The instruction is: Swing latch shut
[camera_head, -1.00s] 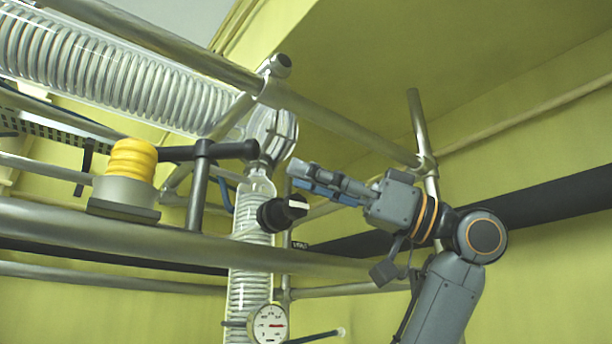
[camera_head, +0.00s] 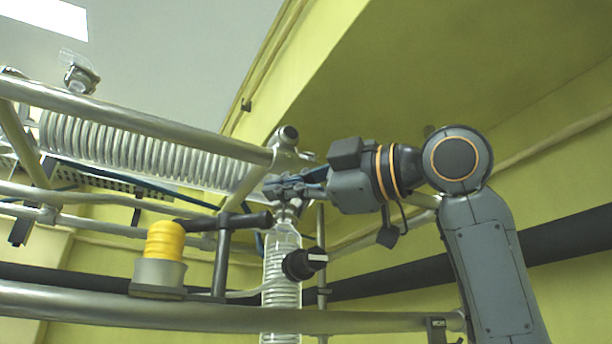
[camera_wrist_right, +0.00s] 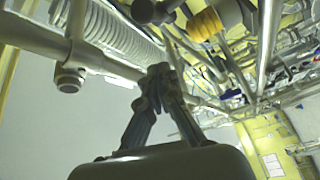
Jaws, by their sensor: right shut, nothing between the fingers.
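My right gripper (camera_head: 272,188) is shut with nothing in its fingers. It points left, in front of the upper end of the upright glass coil column (camera_head: 282,262), where the steel frame bars meet. In the right wrist view its fingertips (camera_wrist_right: 160,72) come together. No part is clearly recognisable as the latch; the joint behind the fingers is mostly hidden. A black T-shaped lever (camera_head: 240,221) stands on a post just left of and below the fingertips. I cannot tell whether the fingers touch anything. My left gripper is not in view.
A slanted glass coil condenser (camera_head: 150,148) runs behind a steel tube (camera_head: 140,122) at upper left. A yellow ribbed cap (camera_head: 164,241) sits on a grey base by the lower rail (camera_head: 200,308). A black knob (camera_head: 303,263) juts out below the gripper. Open space lies above.

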